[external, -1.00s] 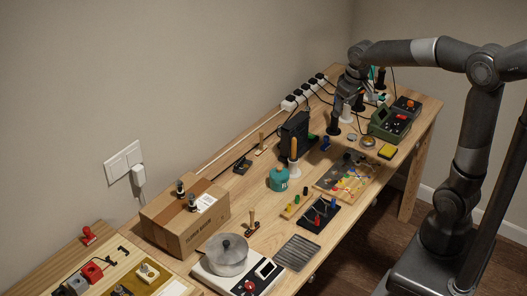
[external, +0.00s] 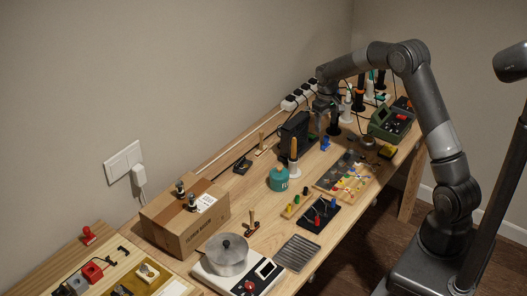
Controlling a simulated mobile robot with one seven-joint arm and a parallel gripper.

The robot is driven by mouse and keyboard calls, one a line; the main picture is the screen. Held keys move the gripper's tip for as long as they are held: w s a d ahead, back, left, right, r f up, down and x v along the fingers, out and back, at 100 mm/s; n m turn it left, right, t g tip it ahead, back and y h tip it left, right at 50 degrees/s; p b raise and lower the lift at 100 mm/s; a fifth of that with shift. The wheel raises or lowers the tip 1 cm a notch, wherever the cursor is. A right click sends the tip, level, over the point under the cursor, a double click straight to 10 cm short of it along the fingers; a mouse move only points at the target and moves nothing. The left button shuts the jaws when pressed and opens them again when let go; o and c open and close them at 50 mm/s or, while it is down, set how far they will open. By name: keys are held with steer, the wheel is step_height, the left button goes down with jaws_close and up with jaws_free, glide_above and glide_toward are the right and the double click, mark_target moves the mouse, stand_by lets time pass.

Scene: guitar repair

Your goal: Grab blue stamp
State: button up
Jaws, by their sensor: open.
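The blue stamp (external: 325,143) is a small blue object standing on the wooden table, right of the black box-shaped device. My gripper (external: 322,121) hangs pointing down just above and slightly left of it, beside the black device. The gripper is open, and nothing shows between its fingers. Its fingertips are small and dark in this view, so their exact gap to the stamp cannot be told.
The black device (external: 294,133) stands close left of my gripper. A green case (external: 391,124) and several upright tools stand to the right.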

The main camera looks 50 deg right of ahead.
mark_target(326, 137)
steer(key=f, duration=0.6)
steer(key=d+f, duration=0.1)
steer(key=f, duration=0.3)
steer(key=shift+s, duration=0.1)
steer(key=shift+c, duration=0.3)
steer(key=c, duration=0.9)
steer(key=shift+r, duration=0.2)
steer(key=shift+c, duration=0.3)
